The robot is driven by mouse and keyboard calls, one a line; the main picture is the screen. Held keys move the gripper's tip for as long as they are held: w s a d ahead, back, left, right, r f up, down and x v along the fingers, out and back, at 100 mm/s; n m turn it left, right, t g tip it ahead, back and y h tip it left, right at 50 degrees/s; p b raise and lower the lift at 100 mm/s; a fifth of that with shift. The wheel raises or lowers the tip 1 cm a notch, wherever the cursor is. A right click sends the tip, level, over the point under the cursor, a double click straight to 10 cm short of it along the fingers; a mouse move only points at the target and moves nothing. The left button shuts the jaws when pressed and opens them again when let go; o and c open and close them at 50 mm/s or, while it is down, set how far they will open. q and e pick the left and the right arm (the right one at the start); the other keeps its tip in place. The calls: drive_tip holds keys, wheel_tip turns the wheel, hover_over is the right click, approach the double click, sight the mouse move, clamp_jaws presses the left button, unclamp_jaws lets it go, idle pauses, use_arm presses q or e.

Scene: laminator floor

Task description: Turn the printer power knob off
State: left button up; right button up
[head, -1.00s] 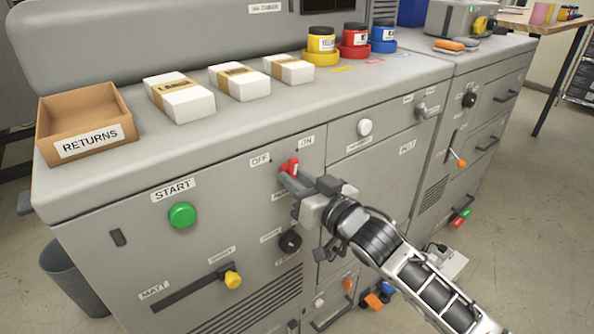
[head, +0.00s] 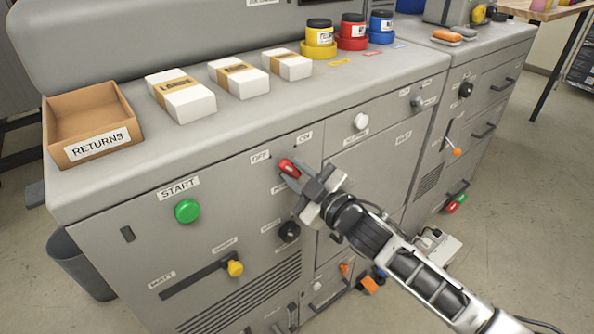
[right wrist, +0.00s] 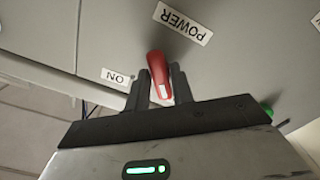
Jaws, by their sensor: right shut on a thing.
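The red power knob (head: 289,167) is on the grey front panel, between the OFF label (head: 260,157) and the ON label (head: 304,138). It lies slanted, its upper-left end toward the OFF side. My right gripper (head: 292,177) is shut on it from the lower right. In the right wrist view, the knob (right wrist: 157,68) sits between the two dark fingers of the gripper (right wrist: 158,92), with a white mark at its near end. The POWER label (right wrist: 183,22) and ON label (right wrist: 116,77) show there. My left gripper is not in view.
A green START button (head: 187,211), a black knob (head: 289,231) and a yellow-handled slider (head: 235,268) are on the same panel. A RETURNS box (head: 93,127), white packs (head: 181,94) and ink jars (head: 320,36) stand on top.

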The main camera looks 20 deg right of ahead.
drive_tip(key=shift+r+n, duration=0.1)
drive_tip(key=shift+n, duration=0.5)
drive_tip(key=o, duration=0.9)
drive_tip(key=shift+o, duration=0.2)
